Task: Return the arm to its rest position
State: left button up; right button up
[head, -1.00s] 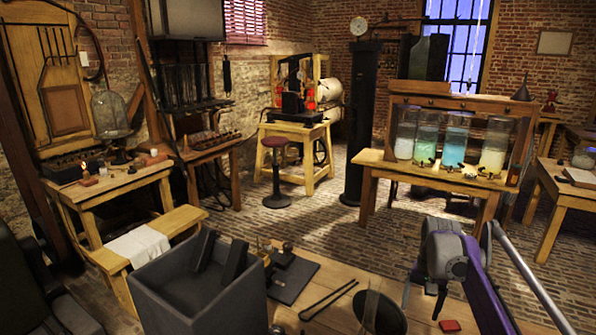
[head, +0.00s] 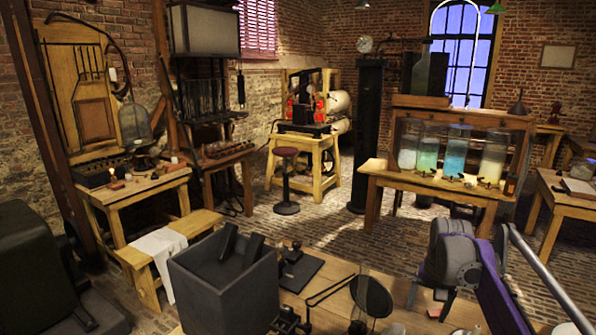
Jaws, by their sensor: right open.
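My right arm comes in at the lower right, with a purple link and a grey wrist. Its gripper (head: 430,295) points down over the near workbench (head: 333,273), with its fingers apart and nothing seen between them. The arm is bent, and its hand hangs in front of the brick floor. My left gripper is not in view. The battery jars, among them a blue one (head: 458,150) and a green one (head: 428,153), stand in a wooden rack on a table (head: 433,190) well beyond the right gripper.
A grey open bin (head: 225,295) holding dark slabs stands at the lower middle. A round dark disc (head: 371,297) on a stand and a black plate (head: 300,272) are on the near workbench. A stool (head: 287,185) stands farther back. Open brick floor lies between the benches.

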pick_arm(q)
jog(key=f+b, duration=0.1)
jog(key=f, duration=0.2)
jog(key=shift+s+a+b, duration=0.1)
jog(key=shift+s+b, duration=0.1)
jog(key=shift+b, duration=0.2)
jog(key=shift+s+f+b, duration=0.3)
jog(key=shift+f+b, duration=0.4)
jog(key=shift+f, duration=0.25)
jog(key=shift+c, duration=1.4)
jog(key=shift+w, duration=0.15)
pick_arm(e)
jog(key=s+a+f+n+t, duration=0.1)
jog(key=s+a+f, duration=0.3)
jog(key=s, duration=0.5)
jog(key=s+a+f+n+t, duration=0.1)
jog(key=s+a+f+n, duration=0.2)
jog(key=s, duration=0.7)
jog(key=s+a+f+n+t, duration=0.1)
jog(key=s+a+f+t, duration=0.1)
jog(key=s+a+f, duration=0.4)
jog(key=s+f, duration=0.3)
jog(key=shift+s+a+f+n, duration=0.2)
jog(key=shift+s+f+n, duration=0.05)
jog(key=shift+s+n, duration=0.15)
